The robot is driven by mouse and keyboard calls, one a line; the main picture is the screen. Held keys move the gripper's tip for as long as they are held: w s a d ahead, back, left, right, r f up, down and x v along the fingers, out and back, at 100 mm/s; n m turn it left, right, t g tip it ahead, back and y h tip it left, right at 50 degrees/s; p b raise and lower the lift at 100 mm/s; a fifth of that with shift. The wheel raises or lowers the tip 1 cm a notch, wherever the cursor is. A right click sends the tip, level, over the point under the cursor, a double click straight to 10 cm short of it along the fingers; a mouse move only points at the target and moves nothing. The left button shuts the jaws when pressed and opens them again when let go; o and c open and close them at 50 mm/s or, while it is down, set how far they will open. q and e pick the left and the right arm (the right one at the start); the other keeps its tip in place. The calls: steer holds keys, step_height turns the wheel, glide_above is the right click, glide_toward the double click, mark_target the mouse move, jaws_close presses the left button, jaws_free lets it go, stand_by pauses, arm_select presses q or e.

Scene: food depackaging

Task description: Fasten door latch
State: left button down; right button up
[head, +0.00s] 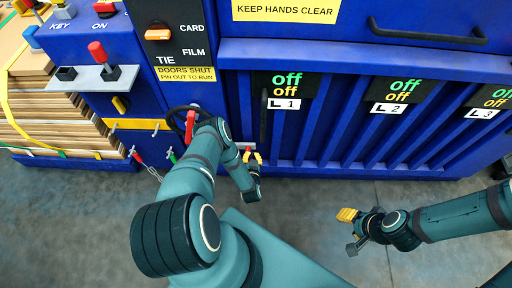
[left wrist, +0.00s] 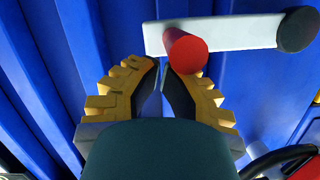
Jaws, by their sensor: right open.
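The latch is a pale bar (left wrist: 235,35) with a red knob (left wrist: 185,50) and a dark round end, on the blue machine front in the left wrist view. In the head view its red knob (head: 248,150) is small, low on the front left of door 1. My left gripper (head: 253,158) is right at the knob, its yellow fingers pointing at the machine. In the left wrist view its fingertips (left wrist: 161,65) are close together with a narrow gap; the knob is by the right fingertip. Contact is unclear. My right gripper (head: 350,224) is open and empty, above the floor.
Ribbed blue doors (head: 340,130) marked 1, 2 and 3 fill the front. A black ring with a red handle (head: 190,125) is left of the latch. Strapped stacked boards (head: 55,120) stand at the far left. Grey floor (head: 310,205) is open in front.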

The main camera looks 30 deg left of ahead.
arm_select(q)
steer(key=shift+f, duration=0.3)
steer(key=shift+s+d, duration=0.1)
steer(key=shift+s, duration=0.05)
stand_by(0.4)
